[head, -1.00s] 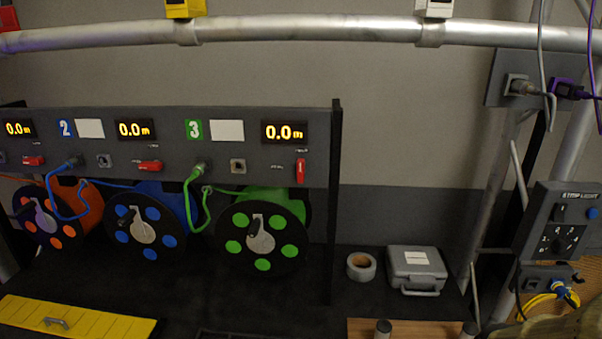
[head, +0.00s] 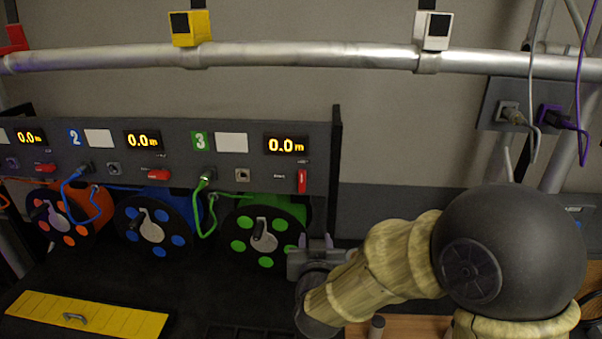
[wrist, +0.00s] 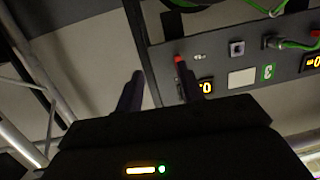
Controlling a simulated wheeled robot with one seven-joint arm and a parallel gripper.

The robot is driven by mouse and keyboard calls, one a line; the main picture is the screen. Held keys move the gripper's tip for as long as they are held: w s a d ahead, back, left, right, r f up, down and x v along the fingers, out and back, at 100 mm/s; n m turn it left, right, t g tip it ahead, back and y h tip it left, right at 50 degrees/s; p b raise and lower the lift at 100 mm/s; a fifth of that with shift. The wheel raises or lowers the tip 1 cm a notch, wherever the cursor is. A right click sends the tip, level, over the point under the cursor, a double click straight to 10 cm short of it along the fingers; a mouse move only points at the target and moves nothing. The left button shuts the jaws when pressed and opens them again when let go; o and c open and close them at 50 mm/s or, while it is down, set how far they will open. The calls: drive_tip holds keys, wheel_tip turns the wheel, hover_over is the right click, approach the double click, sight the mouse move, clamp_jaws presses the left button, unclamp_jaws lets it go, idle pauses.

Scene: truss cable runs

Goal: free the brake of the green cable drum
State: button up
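The green cable drum (head: 266,228) sits at the right end of the row, under the panel section marked 3. Its red brake lever (head: 302,181) stands upright on the panel below the 0.0 m display (head: 286,145); the levers of the other drums lie flat. My gripper (head: 316,242) is open and empty, beside the drum's right edge and below the lever. In the wrist view, which is turned over, the two fingers of my gripper (wrist: 160,82) stand apart. The red lever (wrist: 179,65) shows just beyond the right finger, which partly hides it; I cannot tell whether they touch.
A dark panel post (head: 335,165) stands right of the lever. A green cable (head: 203,195) hangs from the panel left of the lever. The blue drum (head: 153,228) is left of the green one. A yellow cover (head: 90,315) lies at front left. A rail (head: 300,55) crosses above.

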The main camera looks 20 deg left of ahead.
drive_tip(key=s+a+r+t+p, duration=0.1)
drive_tip(key=s+a+r+t, duration=0.1)
drive_tip(key=s+a+r, duration=0.1)
drive_tip(key=shift+a+r+m+t+h, duration=0.4)
drive_tip(key=shift+a+r, duration=0.1)
drive_tip(key=shift+r, duration=0.4)
drive_tip(key=shift+w, duration=0.1)
drive_tip(key=p, duration=0.9)
approach(301, 181)
drive_tip(key=x, duration=0.7)
drive_tip(key=shift+w, duration=0.35)
drive_tip(key=shift+w+a+f, duration=0.1)
drive_tip(key=shift+w+a, duration=0.05)
drive_tip(key=shift+w, duration=0.35)
clamp_jaws()
